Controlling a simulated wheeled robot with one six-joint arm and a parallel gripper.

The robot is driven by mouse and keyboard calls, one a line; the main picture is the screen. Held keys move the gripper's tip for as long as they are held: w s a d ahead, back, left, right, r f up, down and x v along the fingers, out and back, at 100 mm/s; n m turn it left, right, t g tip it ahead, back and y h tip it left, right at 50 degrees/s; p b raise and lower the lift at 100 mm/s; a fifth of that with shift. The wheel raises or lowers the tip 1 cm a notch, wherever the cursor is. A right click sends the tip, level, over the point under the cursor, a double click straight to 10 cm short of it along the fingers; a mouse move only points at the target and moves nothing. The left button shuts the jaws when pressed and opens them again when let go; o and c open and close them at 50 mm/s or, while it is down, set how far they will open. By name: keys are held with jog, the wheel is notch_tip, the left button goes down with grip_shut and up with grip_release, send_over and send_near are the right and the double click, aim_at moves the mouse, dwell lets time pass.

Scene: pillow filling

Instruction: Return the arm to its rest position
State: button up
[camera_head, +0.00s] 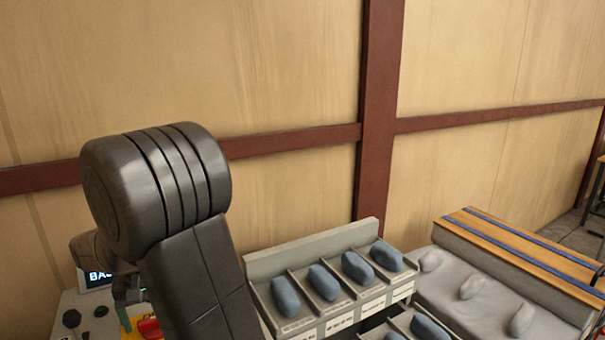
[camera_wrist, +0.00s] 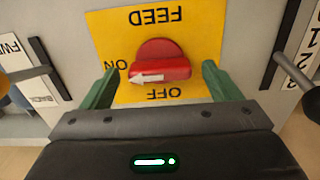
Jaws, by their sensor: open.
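My gripper (camera_wrist: 159,68) is open in the wrist view, its two green fingers apart on either side of a red knob (camera_wrist: 160,50). A gap shows between each finger and the knob, and nothing is held. The knob sits on a yellow plate (camera_wrist: 110,25) marked FEED, ON and OFF. Its white arrow points left, toward the ON side. In the head view my dark arm rises at the left, and part of my gripper (camera_head: 128,292) shows behind it, low at the left near the panel. The arm hides much of that area.
A grey divided bin (camera_head: 310,255) with several blue-grey lumps stands right of my arm. Beyond it are pale lumps on a grey surface (camera_head: 490,315) and a wooden ledge with blue strips (camera_head: 520,245). In the wrist view, dark levers (camera_wrist: 40,70) flank the plate. A wooden wall is behind.

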jog(key=n, duration=0.4)
jog(key=shift+f+n, duration=0.2)
jog(key=shift+n, duration=0.1)
jog(key=n, duration=0.4)
jog(key=shift+n+b, duration=0.3)
jog(key=shift+b, duration=0.1)
jog(key=n, duration=0.4)
jog(key=shift+n, duration=0.3)
jog(key=shift+n+b, duration=0.55)
jog(key=shift+n, duration=1.55)
jog(key=shift+r, duration=0.1)
